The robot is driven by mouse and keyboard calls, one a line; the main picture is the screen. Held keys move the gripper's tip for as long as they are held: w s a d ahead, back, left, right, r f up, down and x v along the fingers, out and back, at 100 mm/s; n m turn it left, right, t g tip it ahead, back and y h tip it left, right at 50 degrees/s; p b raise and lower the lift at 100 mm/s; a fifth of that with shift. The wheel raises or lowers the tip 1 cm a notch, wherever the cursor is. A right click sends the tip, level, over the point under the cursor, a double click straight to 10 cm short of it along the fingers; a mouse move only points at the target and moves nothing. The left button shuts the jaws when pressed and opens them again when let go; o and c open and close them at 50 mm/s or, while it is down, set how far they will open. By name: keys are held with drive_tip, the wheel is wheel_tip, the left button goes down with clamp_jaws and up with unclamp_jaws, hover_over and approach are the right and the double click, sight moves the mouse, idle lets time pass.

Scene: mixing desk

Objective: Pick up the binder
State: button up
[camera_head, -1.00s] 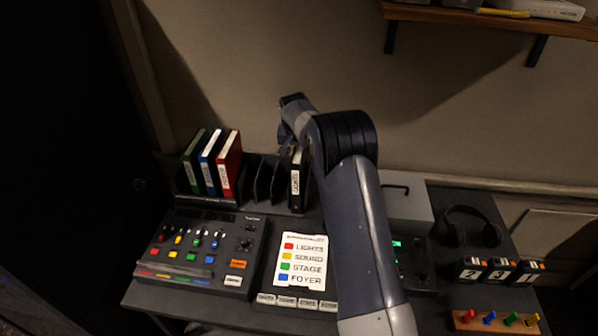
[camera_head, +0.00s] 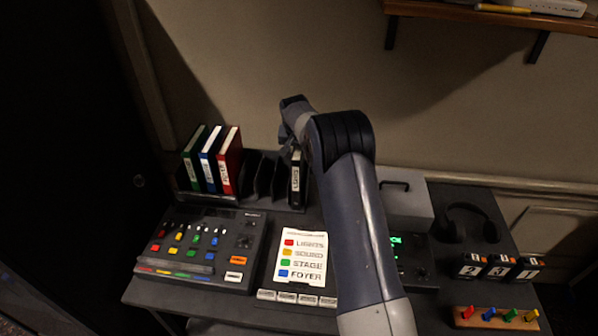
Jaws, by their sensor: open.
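A black binder (camera_head: 295,184) with a white spine label stands upright at the right end of the dark rack at the back of the desk. Green (camera_head: 193,163), blue (camera_head: 209,161) and red (camera_head: 229,163) binders stand upright at the rack's left end. My gripper (camera_head: 287,143) is at the top of the black binder, pointing down. My own arm partly hides its fingers, and I cannot tell whether they touch the binder. My gripper is open.
The rack slots (camera_head: 262,180) between the red and black binders are empty. A mixing console (camera_head: 200,247), a colour-label card (camera_head: 302,256), a grey box (camera_head: 405,203) and headphones (camera_head: 470,222) stand on the desk. A wall shelf (camera_head: 480,20) hangs upper right.

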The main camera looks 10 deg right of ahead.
drive_tip(key=shift+c, duration=0.4)
clamp_jaws()
idle(0.4)
